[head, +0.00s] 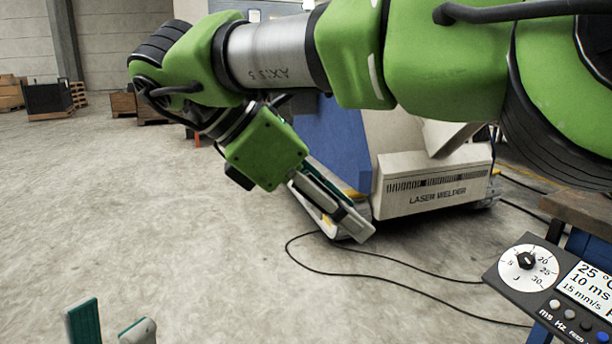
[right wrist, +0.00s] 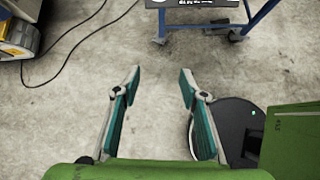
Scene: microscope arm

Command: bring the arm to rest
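No microscope arm can be made out for certain in either view. The laser welder (head: 432,184) stands on the floor behind my right arm in the head view, which hides much of it. A pale slanted part (head: 450,135) shows above its labelled housing. My right gripper (head: 350,230) hangs in front of the machine, pointing down and right. The right wrist view shows it (right wrist: 160,78) open, with only bare floor between the fingers. My left gripper (head: 110,318) shows at the bottom left edge, its two fingertips apart with nothing between them.
A control panel (head: 516,285) with a dial and display is at the lower right. A blue wheeled frame (right wrist: 250,25) is at the top of the right wrist view. A black cable (head: 350,270) lies on the floor. Open floor fills the left; crates (head: 48,98) stand far back.

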